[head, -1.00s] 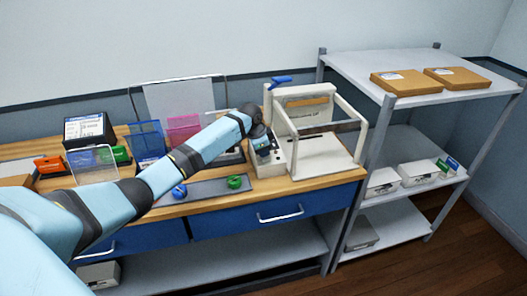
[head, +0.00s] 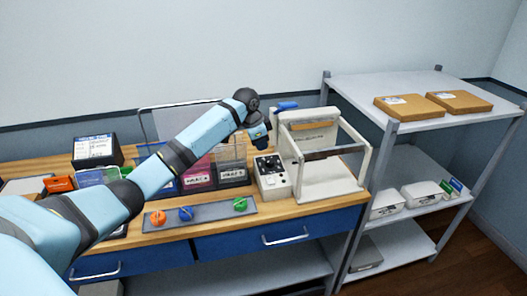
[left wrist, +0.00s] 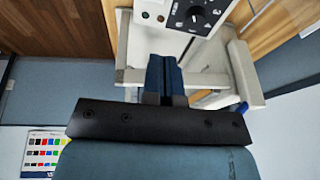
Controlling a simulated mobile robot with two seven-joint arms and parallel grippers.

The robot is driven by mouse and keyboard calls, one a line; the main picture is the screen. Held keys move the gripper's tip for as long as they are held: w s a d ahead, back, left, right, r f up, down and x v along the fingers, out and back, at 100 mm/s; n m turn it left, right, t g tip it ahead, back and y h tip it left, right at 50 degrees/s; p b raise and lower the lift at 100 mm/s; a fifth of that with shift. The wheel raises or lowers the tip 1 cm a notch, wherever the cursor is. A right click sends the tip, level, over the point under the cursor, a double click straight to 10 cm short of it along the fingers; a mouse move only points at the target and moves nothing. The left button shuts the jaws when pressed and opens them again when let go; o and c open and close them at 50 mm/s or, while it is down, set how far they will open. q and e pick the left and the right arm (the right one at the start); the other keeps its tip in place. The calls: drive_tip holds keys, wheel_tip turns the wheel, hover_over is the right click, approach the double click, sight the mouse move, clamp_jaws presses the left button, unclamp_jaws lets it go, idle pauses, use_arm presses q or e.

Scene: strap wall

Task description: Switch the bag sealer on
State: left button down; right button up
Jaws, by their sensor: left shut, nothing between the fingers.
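The bag sealer (head: 330,180) is a cream machine with an open upright frame at the right end of the bench. Its control panel (head: 270,178) has a dark dial and small buttons or lamps, too small to read in the head view. The left wrist view shows the black dial (left wrist: 196,16) and a green lamp or button at the top. My left gripper (head: 263,144) hangs above and behind the panel, apart from it. In the left wrist view its fingers (left wrist: 164,78) are shut and empty. My right gripper is out of view.
A blue lever (head: 287,105) stands close to my left gripper. A grey strip (head: 202,215) with orange, blue and green knobs lies at the bench front. Colored bins (head: 198,175) stand left of the sealer. A shelf rack (head: 405,85) with cartons is at the right.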

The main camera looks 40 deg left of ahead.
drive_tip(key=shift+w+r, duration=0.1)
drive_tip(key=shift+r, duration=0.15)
